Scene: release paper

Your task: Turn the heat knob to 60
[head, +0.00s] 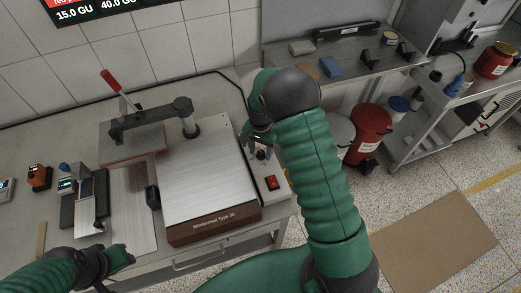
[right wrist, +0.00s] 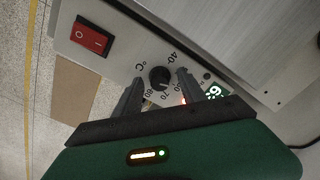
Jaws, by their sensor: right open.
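The black heat knob (right wrist: 160,77) sits on the light panel of the machine, with a printed scale around it showing numbers such as 40, 70 and 80. It also shows in the head view (head: 262,154), partly covered by my right gripper (head: 256,139). In the right wrist view my right gripper (right wrist: 159,80) is open, with one finger on each side of the knob; I cannot tell whether they touch it.
A red power switch (right wrist: 91,37) is on the same panel. The machine's flat metal plate (head: 207,184) lies left of the panel. A press with a red handle (head: 110,80) stands behind it. A shelf (head: 345,62) and red bin (head: 370,130) are at the right.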

